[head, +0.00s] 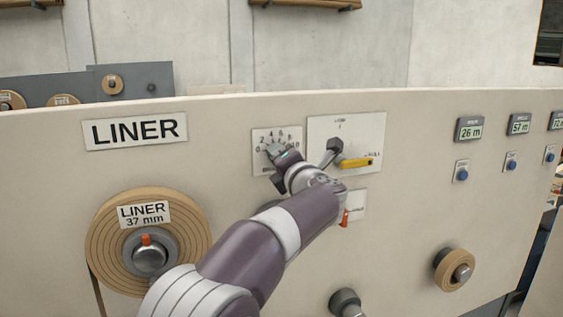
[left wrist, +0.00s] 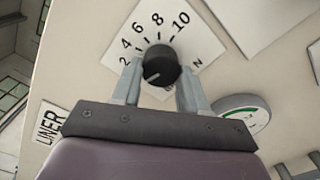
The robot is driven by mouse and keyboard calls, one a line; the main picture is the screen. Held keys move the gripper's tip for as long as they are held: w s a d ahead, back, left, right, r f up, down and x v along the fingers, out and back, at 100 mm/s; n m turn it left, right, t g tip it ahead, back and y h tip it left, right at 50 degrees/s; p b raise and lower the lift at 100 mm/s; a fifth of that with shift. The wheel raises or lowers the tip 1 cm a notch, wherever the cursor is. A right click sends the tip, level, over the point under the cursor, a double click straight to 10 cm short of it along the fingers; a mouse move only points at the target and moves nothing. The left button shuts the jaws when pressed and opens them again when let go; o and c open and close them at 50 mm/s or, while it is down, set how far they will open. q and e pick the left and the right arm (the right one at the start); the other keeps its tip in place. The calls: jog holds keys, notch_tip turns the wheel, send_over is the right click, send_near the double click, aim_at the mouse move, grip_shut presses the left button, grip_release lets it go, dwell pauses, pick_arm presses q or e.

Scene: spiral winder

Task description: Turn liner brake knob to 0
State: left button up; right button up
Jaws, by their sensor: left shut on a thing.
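The liner brake knob (left wrist: 161,63) is a round black knob on a white dial plate (left wrist: 205,42) with visible numbers 2, 4, 6, 8 and 10. My left gripper (left wrist: 160,72) is shut on the knob, one finger at each side. A pale line on the knob's face points to the lower left, below the 2; the 0 cannot be read in the left wrist view. In the head view the dial plate (head: 262,134) is upper middle on the beige panel, and my left gripper (head: 275,152) covers most of the knob. My right gripper is not in view.
Close right of the dial is a white plate with a yellow-handled lever (head: 355,162). Below it is a small red lever (head: 345,217). A liner roll (head: 100,245) sits lower left. A round green-marked gauge (left wrist: 240,112) shows right of the gripper in the wrist view.

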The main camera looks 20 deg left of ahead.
pick_arm(q)
jog(key=o, duration=1.1)
jog(key=shift+c, duration=0.2)
jog(key=b+v, duration=0.2)
jog(key=v, duration=1)
jog(key=shift+s+d, duration=0.2)
jog(key=shift+s, duration=0.1)
